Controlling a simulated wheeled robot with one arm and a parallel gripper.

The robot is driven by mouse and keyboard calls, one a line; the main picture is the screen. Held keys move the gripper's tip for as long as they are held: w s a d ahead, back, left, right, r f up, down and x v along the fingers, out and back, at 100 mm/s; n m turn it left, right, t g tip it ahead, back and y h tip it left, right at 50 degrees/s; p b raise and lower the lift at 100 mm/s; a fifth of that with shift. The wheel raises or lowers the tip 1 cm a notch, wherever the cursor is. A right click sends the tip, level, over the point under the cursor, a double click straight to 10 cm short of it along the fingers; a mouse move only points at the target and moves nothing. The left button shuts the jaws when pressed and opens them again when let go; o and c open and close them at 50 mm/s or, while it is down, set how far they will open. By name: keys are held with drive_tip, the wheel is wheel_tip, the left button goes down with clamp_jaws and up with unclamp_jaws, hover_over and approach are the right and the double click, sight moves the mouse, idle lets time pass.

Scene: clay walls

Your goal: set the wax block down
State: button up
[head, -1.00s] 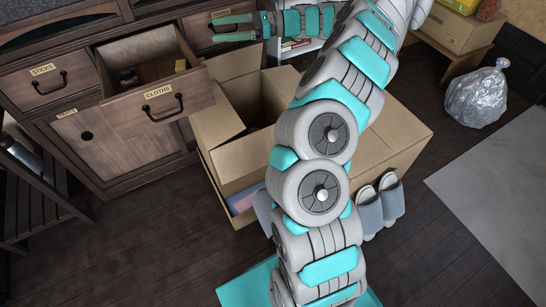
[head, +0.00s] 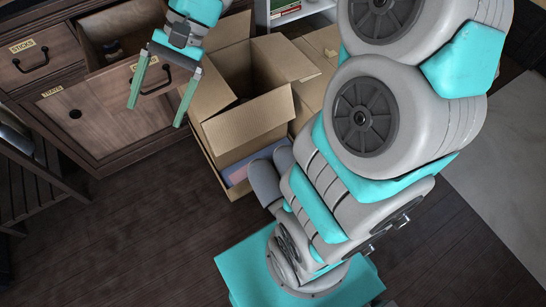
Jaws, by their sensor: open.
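My gripper (head: 155,114) is open, its two green fingers spread and pointing down in the picture, with nothing between them. It shows in front of the pulled-out drawer labelled CLOTHS (head: 124,86), overlapping its front panel and handle; I cannot tell the gap between them. I cannot make out a wax block anywhere in the head view.
Open cardboard boxes (head: 247,130) stand right of the drawer. Grey slippers (head: 266,180) lie beside the boxes, partly behind my arm. The STICKS drawer (head: 34,64) is closed. A dark slatted piece of furniture (head: 35,185) stands at left. The dark floor at lower left is clear.

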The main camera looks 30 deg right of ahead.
drive_tip(key=s+d+f+n+h, duration=0.3)
drive_tip(key=s+d, duration=0.3)
drive_tip(key=s, duration=0.3)
drive_tip(key=s+d+f+n+t+h, duration=0.1)
drive_tip(key=s+d+f+n+h, duration=0.2)
drive_tip(key=s, duration=0.6)
drive_tip(key=d+f+h, duration=0.2)
drive_tip(key=d, duration=0.1)
drive_tip(key=shift+d+n+h, duration=0.3)
drive_tip(key=shift+d, duration=0.05)
drive_tip(key=shift+s, duration=0.1)
drive_tip(key=shift+c, duration=0.3)
